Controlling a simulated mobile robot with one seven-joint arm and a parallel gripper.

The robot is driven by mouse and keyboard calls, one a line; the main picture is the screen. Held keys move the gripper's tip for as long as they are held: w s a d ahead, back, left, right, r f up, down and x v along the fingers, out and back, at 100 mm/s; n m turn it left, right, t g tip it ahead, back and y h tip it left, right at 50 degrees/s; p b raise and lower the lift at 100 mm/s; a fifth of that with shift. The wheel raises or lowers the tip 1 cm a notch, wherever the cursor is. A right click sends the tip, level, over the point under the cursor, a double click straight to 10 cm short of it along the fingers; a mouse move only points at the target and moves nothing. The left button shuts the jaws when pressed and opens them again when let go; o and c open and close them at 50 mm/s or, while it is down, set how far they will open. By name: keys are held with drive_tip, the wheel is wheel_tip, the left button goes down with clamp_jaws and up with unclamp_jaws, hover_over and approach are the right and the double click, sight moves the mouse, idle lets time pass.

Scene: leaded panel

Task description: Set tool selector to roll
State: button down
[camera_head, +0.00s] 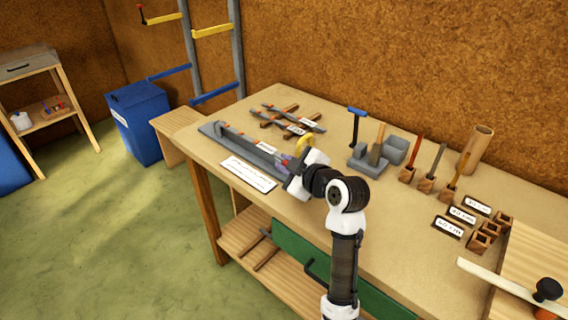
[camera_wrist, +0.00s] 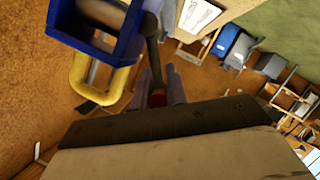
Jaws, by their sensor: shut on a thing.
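A long grey bench fixture (camera_head: 215,130) with a dark bar lies along the left part of the workbench (camera_head: 330,115). A yellow handle (camera_head: 303,146) stands at its right end. My gripper (camera_head: 289,182) is at that end, and my wrist hides part of the fixture. In the wrist view, a dark lever with a red end (camera_wrist: 153,58) runs down between the fingers of my gripper (camera_wrist: 160,88), which look closed on it. The yellow loop-shaped handle (camera_wrist: 124,82) and a blue frame (camera_wrist: 98,38) are beside it. I cannot read any selector marking.
A white label card (camera_head: 248,174) lies in front of the fixture. Crossed strips (camera_head: 290,120) lie behind it. A blue bin (camera_head: 142,122) is left of the bench.

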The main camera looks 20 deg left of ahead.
drive_tip(key=shift+w+d+r+m, duration=0.1)
drive_tip(key=shift+w+r+m, duration=0.1)
drive_tip(key=shift+m, duration=0.2)
drive_tip(key=c, duration=1.4)
unclamp_jaws()
